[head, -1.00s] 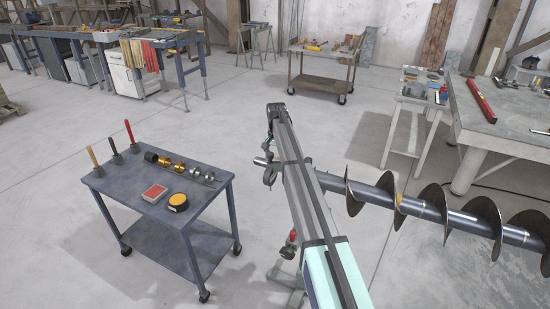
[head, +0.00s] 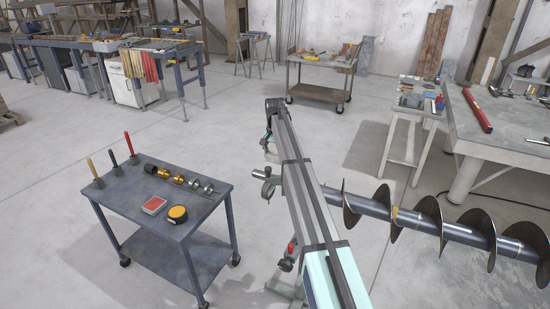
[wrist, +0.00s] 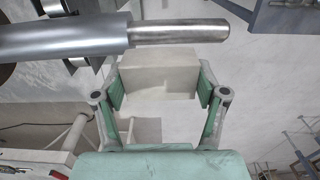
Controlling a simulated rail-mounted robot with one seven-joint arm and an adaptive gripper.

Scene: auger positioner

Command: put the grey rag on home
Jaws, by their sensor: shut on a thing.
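My gripper (wrist: 161,84) fills the lower wrist view. Its two green-padded fingers stand on either side of a pale grey block-shaped thing (wrist: 158,70), which appears to be the grey rag, and are shut on it. In the head view, my gripper and this thing are mostly hidden by my arm, and I cannot make them out clearly. No spot marked as home can be made out in either view.
A bare steel shaft end (wrist: 180,32) lies across the wrist view above the held thing. The auger (head: 430,222) extends right in the head view. A blue-grey cart (head: 200,222) with tools stands left. Open floor (head: 225,115) lies behind it.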

